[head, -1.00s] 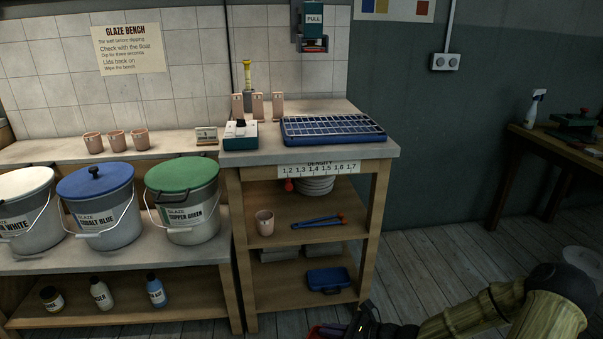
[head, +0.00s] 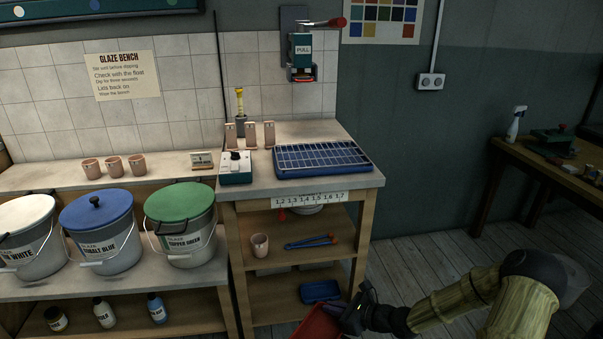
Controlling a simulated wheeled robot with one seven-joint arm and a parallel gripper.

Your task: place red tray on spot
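The red tray (head: 316,325) shows at the bottom edge of the head view, partly cut off by the frame. My gripper (head: 352,316) is at the tray's right side, and its fingers appear closed on the tray's rim. The tray is held low in front of the wooden shelf unit, apart from it. No marked spot for the tray can be made out with certainty.
A blue rack tray (head: 322,158) and a teal-and-white device (head: 236,168) stand on the unit's top (head: 290,186). Lower shelves hold a cup (head: 259,246), blue tongs (head: 311,242) and a small blue tray (head: 320,291). Lidded buckets (head: 97,228) stand left. Open floor (head: 425,262) lies right.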

